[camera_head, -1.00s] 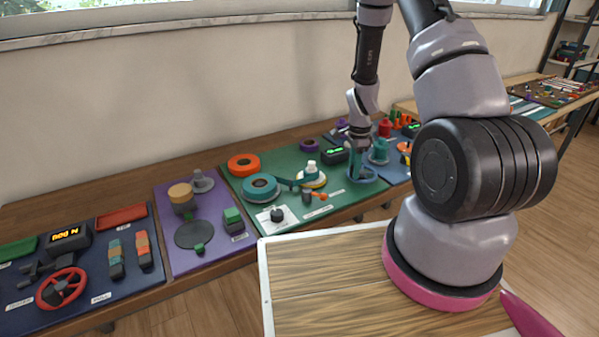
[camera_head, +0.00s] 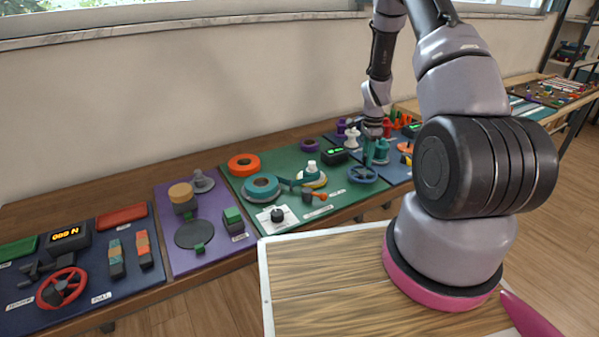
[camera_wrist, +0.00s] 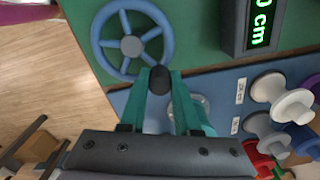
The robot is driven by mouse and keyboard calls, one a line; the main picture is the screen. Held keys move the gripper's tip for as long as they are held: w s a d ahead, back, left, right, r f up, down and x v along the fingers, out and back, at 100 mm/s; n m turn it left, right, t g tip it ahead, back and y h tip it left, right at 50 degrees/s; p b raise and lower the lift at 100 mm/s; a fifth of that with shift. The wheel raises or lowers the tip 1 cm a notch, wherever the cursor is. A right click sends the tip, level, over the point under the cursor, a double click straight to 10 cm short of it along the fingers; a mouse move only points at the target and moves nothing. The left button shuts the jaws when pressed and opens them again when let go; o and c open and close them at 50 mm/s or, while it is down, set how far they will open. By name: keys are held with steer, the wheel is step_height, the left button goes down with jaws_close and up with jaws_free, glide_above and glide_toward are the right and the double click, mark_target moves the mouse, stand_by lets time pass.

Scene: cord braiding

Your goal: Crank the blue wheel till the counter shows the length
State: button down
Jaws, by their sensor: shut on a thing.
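The blue wheel (camera_head: 363,174), with several spokes, lies on the front right of the green board; it also shows in the wrist view (camera_wrist: 109,52). My gripper (camera_wrist: 160,88) has its teal fingers closed on a dark knob (camera_wrist: 160,79) at the wheel's rim. In the head view my gripper (camera_head: 377,153) is just beyond and right of the wheel. The counter (camera_head: 338,155) is a dark box with green lit digits. In the wrist view the counter (camera_wrist: 234,28) is cut off by the top edge; only "0 cm" reads.
White, grey and red spools (camera_wrist: 291,105) stand on the blue board to the right of my gripper in the wrist view. A red wheel (camera_head: 62,287) is far left.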

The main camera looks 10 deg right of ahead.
mark_target(371, 180)
steer(key=s, duration=0.1)
steer(key=s+d, duration=0.2)
steer(key=s, duration=0.1)
steer(key=shift+d, duration=0.1)
steer(key=shift+s+a, duration=0.35)
steer(key=shift+s, duration=0.3)
steer(key=shift+s+a, duration=0.3)
steer(key=shift+s, duration=0.35)
steer(key=shift+s+a, duration=0.35)
steer(key=shift+s, duration=0.3)
steer(key=shift+s+a, duration=0.25)
steer(key=shift+a, duration=0.25)
steer(key=shift+s+a, duration=0.2)
steer(key=shift+a, duration=0.25)
steer(key=c, duration=0.5)
jaws_free()
steer(key=shift+c, duration=0.2)
steer(key=shift+w, duration=0.1)
